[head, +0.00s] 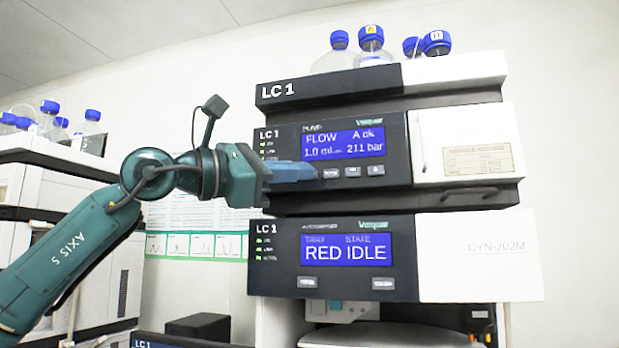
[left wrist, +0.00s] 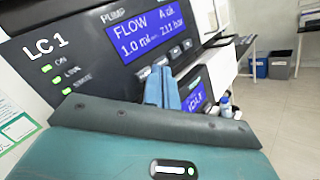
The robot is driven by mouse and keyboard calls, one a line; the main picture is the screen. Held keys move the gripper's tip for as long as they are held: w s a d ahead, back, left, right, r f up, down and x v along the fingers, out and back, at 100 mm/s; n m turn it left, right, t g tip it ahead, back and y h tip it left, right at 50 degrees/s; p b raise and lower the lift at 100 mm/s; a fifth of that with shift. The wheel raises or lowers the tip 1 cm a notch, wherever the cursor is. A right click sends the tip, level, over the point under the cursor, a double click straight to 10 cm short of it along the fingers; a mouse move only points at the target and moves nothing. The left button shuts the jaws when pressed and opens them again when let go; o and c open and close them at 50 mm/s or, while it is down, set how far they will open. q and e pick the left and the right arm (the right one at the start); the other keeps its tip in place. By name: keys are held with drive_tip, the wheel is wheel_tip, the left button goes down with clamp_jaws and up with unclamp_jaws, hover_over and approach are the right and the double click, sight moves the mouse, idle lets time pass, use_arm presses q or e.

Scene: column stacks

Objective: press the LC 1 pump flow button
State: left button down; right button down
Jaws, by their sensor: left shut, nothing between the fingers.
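The LC 1 pump module (head: 285,143) has a dark front panel with a blue display (head: 343,144) reading FLOW 1.0 ml and 211 bar. It also shows in the left wrist view (left wrist: 75,35). Under the display is a row of small grey buttons; the leftmost one (head: 331,173) is the flow button by its place, its label too small to read. My left gripper (head: 314,172) is shut and empty, its blue fingertips right beside that button. In the left wrist view the fingers (left wrist: 161,80) cover part of the button row. I cannot tell whether they touch. My right gripper is not in view.
Below is the LC 1 autosampler module (head: 283,260) with a display reading RED IDLE and two buttons. Blue-capped bottles (head: 371,45) stand on top of the stack. A white door (head: 463,143) is right of the pump panel. Another stack (head: 50,190) stands at left.

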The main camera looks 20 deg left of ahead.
use_arm(q)
drive_tip(key=s+b, duration=0.3)
drive_tip(key=s, duration=0.2)
drive_tip(key=shift+a, duration=0.1)
idle(0.3)
idle(0.8)
